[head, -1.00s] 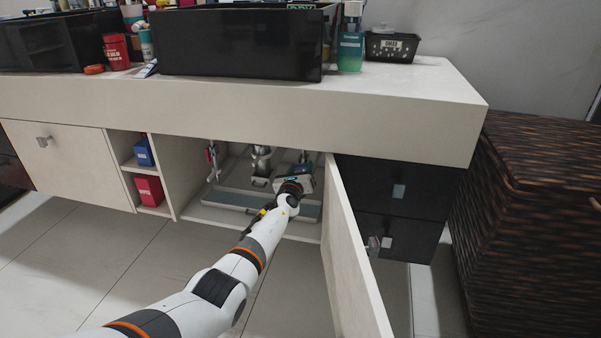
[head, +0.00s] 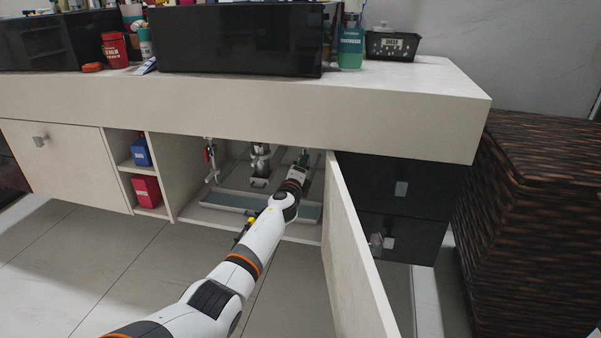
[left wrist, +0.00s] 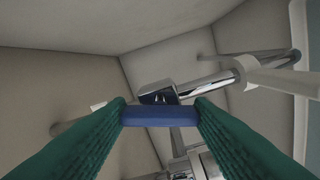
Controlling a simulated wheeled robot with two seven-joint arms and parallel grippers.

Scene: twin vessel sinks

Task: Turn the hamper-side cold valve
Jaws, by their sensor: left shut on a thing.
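The cold valve's blue handle (left wrist: 160,117) spans the gap between my left gripper's green fingers (left wrist: 160,108) in the left wrist view. The fingers are shut on it, one at each end. The chrome valve body (left wrist: 158,93) and its pipe lie just behind it. In the head view my left gripper (head: 303,161) reaches into the open cabinet at its right side, near the door. The blue handle is hidden there by my gripper and wrist. My right gripper is in neither view.
The open cabinet door (head: 355,245) stands close to the right of my left arm. A red-handled valve (head: 210,158) hangs at the cabinet's left. A drain pipe (head: 260,160) is in the middle. The wicker hamper (head: 530,220) stands right of the vanity.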

